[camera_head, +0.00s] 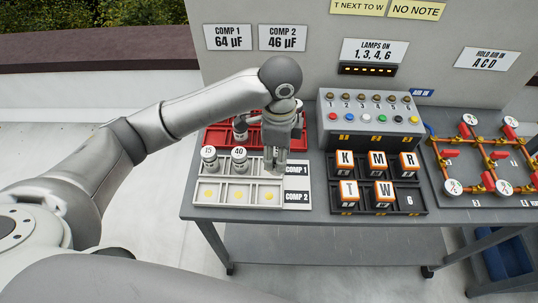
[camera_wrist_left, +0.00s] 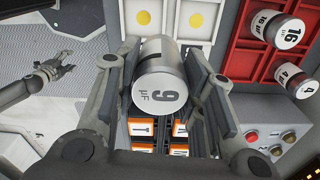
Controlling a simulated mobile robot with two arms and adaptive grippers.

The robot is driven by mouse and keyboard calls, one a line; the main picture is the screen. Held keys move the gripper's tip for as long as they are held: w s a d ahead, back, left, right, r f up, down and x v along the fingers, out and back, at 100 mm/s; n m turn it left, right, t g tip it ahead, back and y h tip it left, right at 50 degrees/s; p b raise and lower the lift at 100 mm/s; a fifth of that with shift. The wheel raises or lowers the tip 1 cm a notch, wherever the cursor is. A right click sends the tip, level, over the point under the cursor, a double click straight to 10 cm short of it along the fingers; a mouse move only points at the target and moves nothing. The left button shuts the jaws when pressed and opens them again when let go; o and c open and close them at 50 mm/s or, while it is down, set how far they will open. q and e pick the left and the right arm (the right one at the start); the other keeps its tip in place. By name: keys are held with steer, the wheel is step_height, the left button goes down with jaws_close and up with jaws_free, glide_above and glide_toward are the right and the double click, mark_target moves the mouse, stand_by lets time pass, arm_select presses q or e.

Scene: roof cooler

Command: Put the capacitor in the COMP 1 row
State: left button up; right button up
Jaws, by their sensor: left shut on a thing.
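My left gripper (camera_head: 274,168) is over the right-hand cell of the COMP 1 row (camera_head: 296,170). In the left wrist view its fingers (camera_wrist_left: 166,85) are shut on a silver capacitor (camera_wrist_left: 160,75) that reads 9 µF. In the head view the gripper largely hides this capacitor, and I cannot tell whether it touches the tray. The capacitors marked 15 (camera_head: 209,158) and 40 (camera_head: 239,158) stand upright in the other COMP 1 cells. The COMP 2 row (camera_head: 296,196) is empty, with yellow dots. My right gripper (camera_wrist_left: 58,70) appears open and empty in the left wrist view.
A red tray (camera_head: 215,137) behind holds more capacitors, including 16 µF (camera_wrist_left: 284,30) and 4 µF (camera_wrist_left: 296,78). A sign (camera_head: 228,37) reads COMP 1 64 µF. A button box (camera_head: 371,120) and lettered blocks (camera_head: 347,162) stand close on the right.

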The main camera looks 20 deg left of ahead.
arm_select(q)
steer(key=w+a+f, duration=0.1)
steer(key=f, duration=0.2)
steer(key=w+a+f+p, duration=0.1)
steer(key=w+f, duration=0.1)
steer(key=f, duration=0.1)
steer(key=w+a+f, duration=0.1)
steer(key=w+f, duration=0.1)
steer(key=f, duration=0.1)
steer(key=shift+w+a+f+p, duration=0.1)
steer(key=shift+a+p, duration=0.15)
steer(key=shift+p, duration=0.1)
steer(key=shift+f, duration=0.3)
arm_select(e)
steer(key=shift+s+a+r, duration=0.2)
steer(key=shift+s+r, duration=0.3)
steer(key=shift+s, duration=0.05)
steer(key=shift+s+a+r, duration=0.2)
steer(key=shift+s+r, duration=0.3)
steer(key=shift+s, duration=0.05)
arm_select(q)
steer(key=o, duration=0.9)
steer(key=shift+c, duration=0.2)
steer(key=shift+o, duration=1.1)
arm_select(e)
steer(key=shift+s, duration=0.35)
